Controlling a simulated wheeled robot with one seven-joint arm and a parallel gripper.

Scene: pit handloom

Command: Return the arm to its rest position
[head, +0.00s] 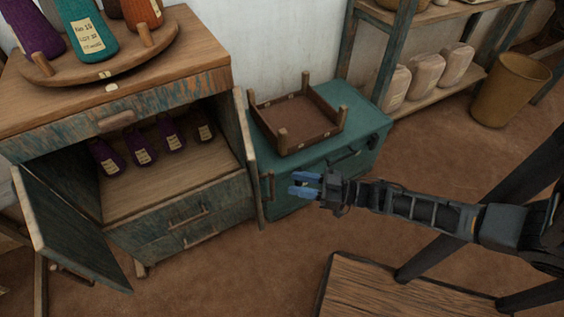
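My gripper (304,185) is in the middle of the head view, at the end of my arm, which reaches in from the right edge. Its two blue fingers point left and stand apart with a gap between them. I see nothing held between them. In the picture the fingertips overlap the front of the teal chest (362,166); I cannot tell the distance between them. The arm is stretched out above the floor.
A wooden cabinet (190,215) with both doors open holds several purple cones (139,148). A round board (110,66) with more cones sits on top. A pegged tray (305,121) rests on the chest. A low wooden platform (390,290) is below my arm. Brown floor (440,150) is clear behind it.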

